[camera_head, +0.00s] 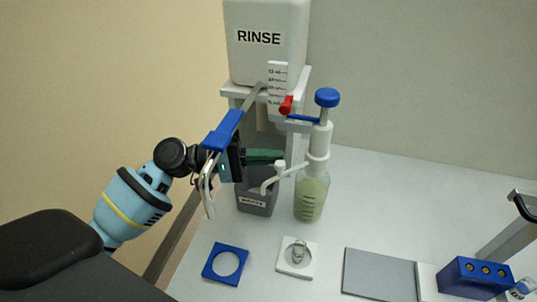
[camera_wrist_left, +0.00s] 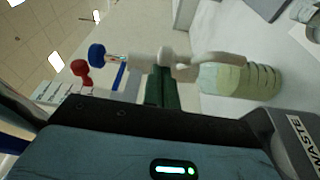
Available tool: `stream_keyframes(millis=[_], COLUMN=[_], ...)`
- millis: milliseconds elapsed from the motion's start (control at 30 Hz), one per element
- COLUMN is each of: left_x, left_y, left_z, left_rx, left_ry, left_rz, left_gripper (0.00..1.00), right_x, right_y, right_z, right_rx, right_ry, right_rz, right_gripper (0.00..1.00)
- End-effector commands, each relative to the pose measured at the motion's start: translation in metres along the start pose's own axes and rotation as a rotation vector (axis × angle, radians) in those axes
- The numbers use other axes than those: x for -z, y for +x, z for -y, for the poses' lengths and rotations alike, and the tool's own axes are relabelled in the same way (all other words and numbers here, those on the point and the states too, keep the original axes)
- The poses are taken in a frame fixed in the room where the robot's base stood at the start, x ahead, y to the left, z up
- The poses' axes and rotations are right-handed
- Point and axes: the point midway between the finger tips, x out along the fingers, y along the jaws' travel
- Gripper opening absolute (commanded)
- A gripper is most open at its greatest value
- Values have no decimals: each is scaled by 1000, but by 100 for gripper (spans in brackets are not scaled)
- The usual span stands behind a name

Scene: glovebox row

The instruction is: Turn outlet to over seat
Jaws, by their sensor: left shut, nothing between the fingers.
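The outlet (camera_head: 275,180) is a thin white spout on the bottle-top dispenser (camera_head: 318,143). It points left and bends down at its tip, over the table between the waste container and the bottle. It also shows in the left wrist view (camera_wrist_left: 205,66). The seat (camera_head: 283,264), a white square plate with a round recess, lies in front; a small clear glass piece (camera_head: 299,250) stands on it. My left gripper (camera_head: 283,157) has its dark green fingers shut and empty, close by the outlet's upper side. I cannot tell whether they touch it. My right gripper is out of view.
A pale green bottle (camera_head: 311,198) carries the dispenser, with its blue knob (camera_head: 327,97) on top. A grey waste container (camera_head: 257,198) stands behind my fingers, below the RINSE tank (camera_head: 266,45). A blue ring plate (camera_head: 212,274), grey pad (camera_head: 378,275) and blue block (camera_head: 474,278) lie in front.

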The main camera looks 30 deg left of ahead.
Motion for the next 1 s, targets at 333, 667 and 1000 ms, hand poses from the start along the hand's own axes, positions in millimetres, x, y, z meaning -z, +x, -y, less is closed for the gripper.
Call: stream_keyframes(millis=[333, 667, 1000], left_x=[0, 0, 54], left_y=[-50, -76, -85], left_z=[4, 1, 18], left_rx=[4, 1, 111], left_ry=[-3, -2, 233], left_rz=[-2, 1, -220], left_gripper=[0, 0, 0], right_x=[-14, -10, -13], right_y=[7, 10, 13], right_z=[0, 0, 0], right_rx=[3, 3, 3], right_ry=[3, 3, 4], right_rz=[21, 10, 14], right_gripper=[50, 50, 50])
